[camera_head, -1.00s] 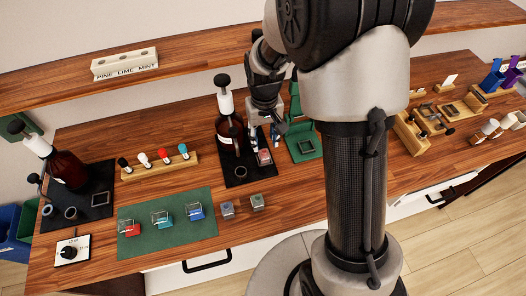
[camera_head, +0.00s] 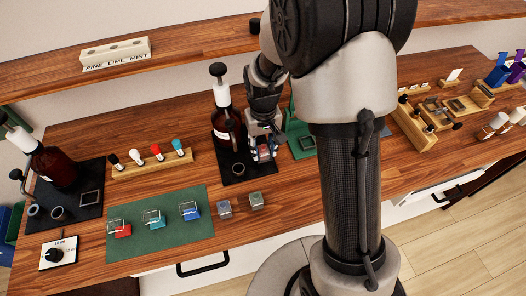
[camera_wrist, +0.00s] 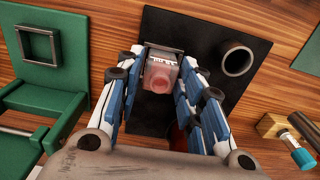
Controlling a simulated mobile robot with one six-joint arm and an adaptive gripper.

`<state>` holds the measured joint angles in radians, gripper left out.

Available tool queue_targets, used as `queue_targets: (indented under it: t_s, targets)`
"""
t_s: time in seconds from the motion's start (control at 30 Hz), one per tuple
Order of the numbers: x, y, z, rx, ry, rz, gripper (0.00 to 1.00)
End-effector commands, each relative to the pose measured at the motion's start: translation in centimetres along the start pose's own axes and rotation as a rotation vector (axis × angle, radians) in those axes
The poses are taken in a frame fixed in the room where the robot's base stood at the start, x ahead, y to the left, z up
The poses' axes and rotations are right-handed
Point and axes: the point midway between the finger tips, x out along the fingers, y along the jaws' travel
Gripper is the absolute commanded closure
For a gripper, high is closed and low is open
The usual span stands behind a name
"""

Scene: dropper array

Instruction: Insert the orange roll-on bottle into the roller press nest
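A small square clear bottle with pinkish-red contents (camera_wrist: 160,76) stands at the black mat, in a square seat; the head view also shows it (camera_head: 264,153). I cannot tell whether it is the orange roll-on bottle. My gripper (camera_wrist: 163,60) is lowered around it, one finger on each side; it also shows in the head view (camera_head: 264,152). The fingertips are very close to the bottle's sides, and whether they press on it is unclear. A green fixture with a square dark frame (camera_wrist: 40,45) stands beside the mat, and the frame looks empty. It looks like a press.
A brown pump bottle (camera_head: 222,124) and a dark round cup (camera_wrist: 237,60) stand on the black mat (camera_wrist: 205,22). A wooden rack of coloured-top droppers (camera_head: 152,164) is to the left. A green mat (camera_head: 157,224) holds several small bottles. Wooden fixtures (camera_head: 412,128) stand at right.

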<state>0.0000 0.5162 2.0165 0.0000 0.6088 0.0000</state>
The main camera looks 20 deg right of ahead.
Motion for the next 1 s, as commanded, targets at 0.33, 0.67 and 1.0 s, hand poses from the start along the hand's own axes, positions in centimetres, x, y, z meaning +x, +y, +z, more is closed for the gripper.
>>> queue_targets:
  t_s: [0.33,0.67,1.0]
  targets:
    - [0.0,0.0,0.0,0.0,0.0,0.0,0.91]
    - [-1.3,0.0,0.0,0.0,0.001,0.0,0.93]
    - [-4.1,0.0,0.0,0.0,0.001,0.0,0.93]
